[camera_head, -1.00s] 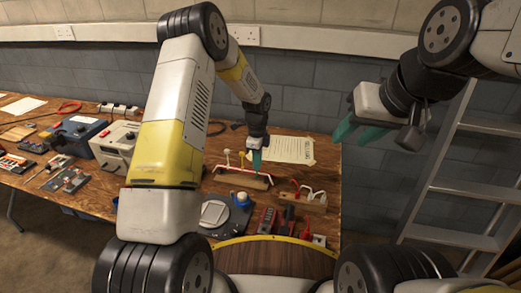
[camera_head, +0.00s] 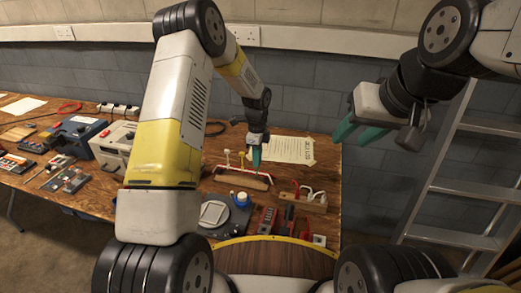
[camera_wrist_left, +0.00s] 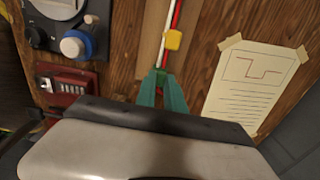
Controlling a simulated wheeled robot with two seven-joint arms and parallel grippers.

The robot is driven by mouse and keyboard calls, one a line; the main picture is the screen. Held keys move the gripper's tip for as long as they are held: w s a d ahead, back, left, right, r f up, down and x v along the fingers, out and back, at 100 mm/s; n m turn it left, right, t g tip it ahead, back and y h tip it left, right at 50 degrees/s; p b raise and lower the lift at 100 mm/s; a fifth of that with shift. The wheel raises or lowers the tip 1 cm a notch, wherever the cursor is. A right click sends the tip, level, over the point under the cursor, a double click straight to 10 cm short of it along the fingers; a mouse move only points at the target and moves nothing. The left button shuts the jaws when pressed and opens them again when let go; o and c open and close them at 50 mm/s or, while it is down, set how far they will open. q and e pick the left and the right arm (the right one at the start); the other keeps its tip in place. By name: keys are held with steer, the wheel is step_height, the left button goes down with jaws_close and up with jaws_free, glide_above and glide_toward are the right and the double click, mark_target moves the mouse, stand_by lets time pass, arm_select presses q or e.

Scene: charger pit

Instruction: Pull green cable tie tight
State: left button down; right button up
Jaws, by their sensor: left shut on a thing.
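My left gripper (camera_head: 256,164) is shut above the right part of a wooden board (camera_head: 243,181) that carries a cable bundle on the bench. In the left wrist view its teal fingertips (camera_wrist_left: 161,78) close together on a small green piece, the green cable tie (camera_wrist_left: 161,71); most of it is hidden by the fingers. Red and white cables (camera_wrist_left: 169,18) run away from the fingertips. A yellow cable tie (camera_wrist_left: 173,40) sits around them, just beyond the tips. My right gripper (camera_head: 358,130) is open and empty, high at the right, away from the bench.
A taped paper sheet (camera_head: 290,149) lies behind the board. Another wooden block with hooked cables (camera_head: 308,199) is to the right. A dark device with a blue knob (camera_head: 241,198) and a red meter (camera_head: 265,220) stand in front. A ladder (camera_head: 460,185) leans at the right.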

arm_select(q)
step_height(320, 180, up, 3)
steer(key=shift+r, duration=0.1)
steer(key=c, duration=1.4)
jaws_free()
step_height(320, 180, up, 8)
steer(key=shift+f, duration=0.2)
